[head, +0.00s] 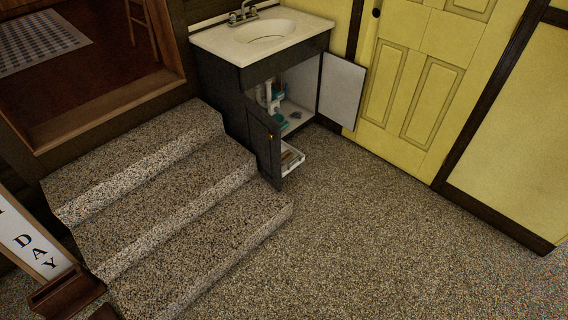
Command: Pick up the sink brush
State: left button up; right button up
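A dark sink cabinet (248,75) with a white countertop and basin (265,30) stands at the top centre in the head view. Both its doors are open. Inside are a white pipe (269,92), some small teal items (283,126) and a dark small item (295,115) on the cabinet floor. A white tray (293,163) with brownish items sits low at the cabinet front, partly hidden by the left door (264,146). I cannot tell which of these small things is the sink brush. Neither of my grippers is in view.
Speckled stone steps (185,215) rise left of the cabinet to a wooden-floored room. A yellow door (415,80) stands to the right. A lettered sign (30,240) and a brown box (65,293) are at lower left. The speckled floor (400,240) at centre and right is clear.

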aim_at(288, 155)
jog(key=i+l, duration=0.1)
jog(key=i+l+u, duration=0.1)
jog(key=u, duration=0.3)
jog(key=i+l+u, duration=0.15)
jog(key=u, duration=0.3)
jog(key=i+l+u, duration=0.1)
jog(key=u, duration=0.3)
jog(key=l, duration=0.05)
